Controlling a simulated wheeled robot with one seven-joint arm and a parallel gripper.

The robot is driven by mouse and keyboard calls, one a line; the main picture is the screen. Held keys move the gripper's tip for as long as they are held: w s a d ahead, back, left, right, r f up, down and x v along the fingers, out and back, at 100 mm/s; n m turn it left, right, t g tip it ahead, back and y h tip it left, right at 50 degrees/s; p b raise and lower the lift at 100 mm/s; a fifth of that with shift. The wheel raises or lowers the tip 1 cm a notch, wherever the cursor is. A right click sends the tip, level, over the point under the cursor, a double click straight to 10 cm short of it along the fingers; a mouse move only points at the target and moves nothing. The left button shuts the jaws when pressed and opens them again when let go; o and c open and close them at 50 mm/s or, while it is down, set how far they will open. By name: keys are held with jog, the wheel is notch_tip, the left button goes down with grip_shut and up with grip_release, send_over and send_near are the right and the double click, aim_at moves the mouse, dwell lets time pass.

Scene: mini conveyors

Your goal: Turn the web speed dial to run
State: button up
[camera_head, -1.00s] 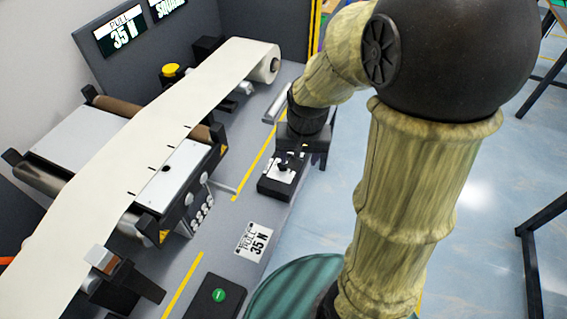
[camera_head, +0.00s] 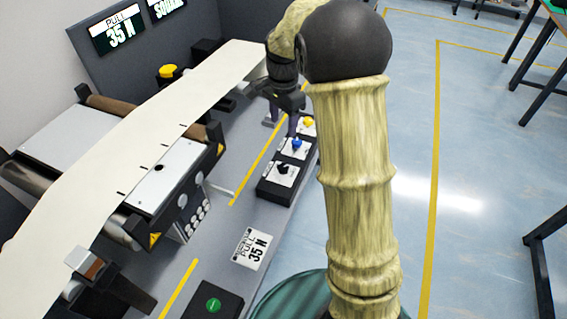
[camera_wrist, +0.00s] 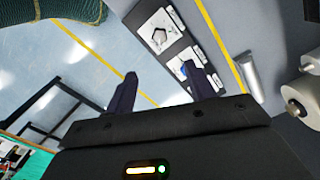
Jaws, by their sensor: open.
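A dark control box (camera_head: 267,190) on the bench carries three knobs on white plates: a black knob (camera_head: 283,168) nearest, a blue knob (camera_head: 297,143) in the middle and a yellow knob (camera_head: 309,122) farthest. I cannot read any label to tell which is the web speed dial. My gripper (camera_head: 282,120) is open and empty at the far end of the box, near the yellow knob. In the wrist view my gripper (camera_wrist: 161,72) has its fingers apart; the blue knob (camera_wrist: 184,70) shows beside one fingertip and the black knob (camera_wrist: 159,36) lies farther off.
The pale web (camera_head: 90,165) runs over rollers on the left, beside a silver machine block (camera_head: 165,175). A yellow button (camera_head: 168,71) stands behind. Open floor (camera_head: 460,150) is on the right.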

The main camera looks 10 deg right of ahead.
aim_at(283, 167)
notch_tip(283, 167, down, 16)
jog(key=shift+r+p, duration=0.1)
jog(key=shift+p, duration=0.35)
jog(key=shift+s+d+f, duration=0.1)
jog(key=shift+f, duration=0.65)
jog(key=shift+a, duration=0.2)
jog(key=shift+d, duration=0.1)
jog(key=c, duration=1)
jog(key=shift+o, duration=0.2)
